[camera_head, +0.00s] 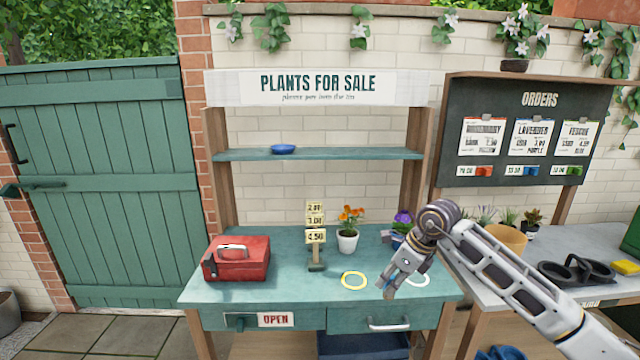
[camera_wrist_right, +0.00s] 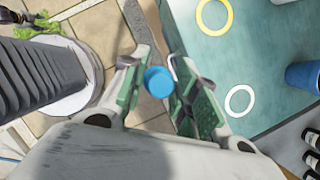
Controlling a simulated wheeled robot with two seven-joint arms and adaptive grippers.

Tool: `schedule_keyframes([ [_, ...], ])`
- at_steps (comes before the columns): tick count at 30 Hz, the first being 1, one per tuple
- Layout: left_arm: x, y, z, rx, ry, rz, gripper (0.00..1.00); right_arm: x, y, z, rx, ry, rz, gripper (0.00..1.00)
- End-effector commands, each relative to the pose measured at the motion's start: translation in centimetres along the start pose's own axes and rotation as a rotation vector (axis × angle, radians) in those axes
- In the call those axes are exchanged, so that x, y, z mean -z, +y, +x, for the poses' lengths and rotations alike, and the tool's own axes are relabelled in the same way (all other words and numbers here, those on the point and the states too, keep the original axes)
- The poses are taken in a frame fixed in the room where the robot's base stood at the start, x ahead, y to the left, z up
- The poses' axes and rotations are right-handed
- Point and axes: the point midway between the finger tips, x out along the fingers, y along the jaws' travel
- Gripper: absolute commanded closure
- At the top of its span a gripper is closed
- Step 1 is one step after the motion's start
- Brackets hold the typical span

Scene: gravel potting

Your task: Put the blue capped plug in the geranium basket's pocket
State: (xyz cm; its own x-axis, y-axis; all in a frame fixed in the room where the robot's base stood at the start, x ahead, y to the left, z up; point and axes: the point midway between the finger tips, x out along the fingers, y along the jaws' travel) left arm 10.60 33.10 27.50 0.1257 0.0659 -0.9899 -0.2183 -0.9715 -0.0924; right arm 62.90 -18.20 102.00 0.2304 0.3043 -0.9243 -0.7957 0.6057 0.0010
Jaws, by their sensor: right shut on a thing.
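The blue capped plug (camera_wrist_right: 158,82) is between the fingers of my right gripper (camera_wrist_right: 157,72) in the right wrist view. Its round blue cap faces the camera and the rest of it is hidden. In the head view my right gripper (camera_head: 388,287) is shut on it above the front right part of the green bench, with a small bit of blue at the fingertips. No geranium basket or pocket can be made out for certain in either view. Leaves (camera_wrist_right: 38,22) show at the top left of the wrist view, but I cannot tell what holds them. My left gripper is out of view.
The green bench (camera_head: 285,285) holds a red toolbox (camera_head: 237,260), a price stand (camera_head: 316,240), an orange-flowered pot (camera_head: 348,242), a purple-flowered plant (camera_head: 402,222), a yellow ring (camera_head: 343,280) and a white ring (camera_head: 428,280). A blue saucer (camera_head: 283,149) sits on the shelf.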

Motion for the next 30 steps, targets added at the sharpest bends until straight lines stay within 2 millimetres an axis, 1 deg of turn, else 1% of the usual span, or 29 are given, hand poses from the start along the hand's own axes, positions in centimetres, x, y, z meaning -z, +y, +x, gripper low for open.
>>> schedule_keyframes([
  [6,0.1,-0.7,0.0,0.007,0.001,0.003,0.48,0.0,0.0,0.0,-0.033,-0.002,-0.079,0.88],
  [14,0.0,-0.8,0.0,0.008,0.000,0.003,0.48,0.2,0.0,0.0,-0.102,-0.002,-0.245,0.88],
  [20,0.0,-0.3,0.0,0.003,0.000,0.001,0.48,0.5,0.2,-0.1,-0.161,-0.001,-0.389,0.88],
  [27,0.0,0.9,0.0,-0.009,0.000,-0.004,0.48,0.8,0.4,0.0,-0.234,0.000,-0.564,0.88],
  [30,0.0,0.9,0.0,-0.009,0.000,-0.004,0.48,0.9,0.5,-0.1,-0.265,-0.001,-0.639,0.88],
])
